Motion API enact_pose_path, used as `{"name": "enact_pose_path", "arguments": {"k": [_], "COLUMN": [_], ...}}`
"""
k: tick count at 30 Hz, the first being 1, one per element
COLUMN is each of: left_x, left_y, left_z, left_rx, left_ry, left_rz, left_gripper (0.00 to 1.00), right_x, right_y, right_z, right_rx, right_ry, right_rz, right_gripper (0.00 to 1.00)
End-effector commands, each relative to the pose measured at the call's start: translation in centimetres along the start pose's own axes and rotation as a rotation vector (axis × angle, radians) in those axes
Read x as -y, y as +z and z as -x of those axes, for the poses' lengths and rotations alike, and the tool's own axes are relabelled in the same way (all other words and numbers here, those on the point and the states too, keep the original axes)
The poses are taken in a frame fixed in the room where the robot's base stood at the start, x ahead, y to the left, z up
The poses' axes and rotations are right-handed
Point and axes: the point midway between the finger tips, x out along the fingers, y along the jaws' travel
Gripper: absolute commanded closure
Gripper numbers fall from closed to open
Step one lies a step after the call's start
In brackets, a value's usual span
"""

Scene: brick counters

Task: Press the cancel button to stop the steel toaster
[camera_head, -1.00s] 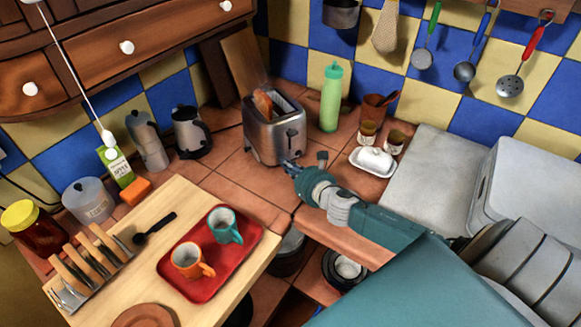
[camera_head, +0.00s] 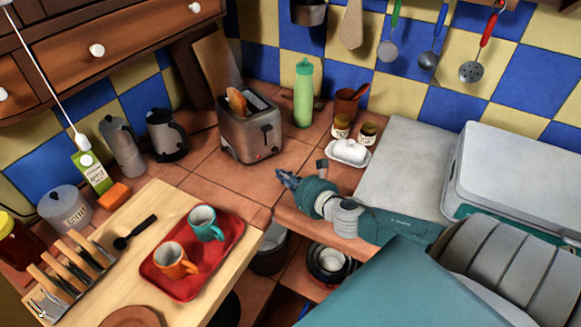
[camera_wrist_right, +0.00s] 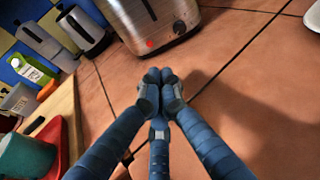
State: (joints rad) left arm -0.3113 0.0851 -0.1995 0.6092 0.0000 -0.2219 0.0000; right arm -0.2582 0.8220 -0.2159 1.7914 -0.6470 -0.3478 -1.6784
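The steel toaster (camera_head: 250,138) stands upright on the tiled counter near the back corner. A slice of toast (camera_head: 237,101) sticks up from its slot. Its lower front shows in the wrist view (camera_wrist_right: 190,17), with a small red lit spot (camera_wrist_right: 150,43) and a dark round knob (camera_wrist_right: 179,27). I cannot read which button cancels. My right gripper (camera_head: 281,176) is in front of the toaster, apart from it. In the wrist view its fingertips (camera_wrist_right: 160,82) are together and empty, below the red spot. My left gripper is not in view.
A white butter dish (camera_head: 348,152) and small jars are right of the toaster. A green bottle (camera_head: 304,95) stands behind it. A kettle (camera_head: 166,135) is to its left. A red tray (camera_head: 195,282) with two mugs lies on the wooden board. Tiles before the toaster are clear.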

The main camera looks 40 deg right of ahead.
Motion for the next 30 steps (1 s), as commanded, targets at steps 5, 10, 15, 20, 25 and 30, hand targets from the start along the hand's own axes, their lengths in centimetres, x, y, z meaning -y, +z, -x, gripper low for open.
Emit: {"name": "enact_pose_path", "arguments": {"k": [5,10,15,20,25,30], "left_x": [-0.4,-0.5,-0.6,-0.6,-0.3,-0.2], "left_y": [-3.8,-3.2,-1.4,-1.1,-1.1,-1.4], "left_z": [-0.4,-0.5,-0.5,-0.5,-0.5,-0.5], "left_rx": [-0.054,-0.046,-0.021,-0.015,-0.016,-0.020], "left_ry": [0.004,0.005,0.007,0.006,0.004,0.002], "left_rz": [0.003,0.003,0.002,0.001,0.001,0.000], "left_gripper": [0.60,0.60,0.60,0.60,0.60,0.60], "right_x": [-0.1,-0.1,-0.1,-0.1,-0.1,-0.1], "right_y": [-0.2,-0.1,0.0,0.0,0.0,0.0], "right_z": [2.5,3.5,3.7,3.7,3.7,3.7], "right_rx": [-0.003,-0.001,0.000,0.000,0.000,-0.001], "right_ry": [0.002,0.001,0.001,0.001,0.001,0.001], "right_rz": [0.001,-0.001,0.000,0.000,0.000,0.000], "right_gripper": [1.00,1.00,1.00,1.00,1.00,1.00]}}
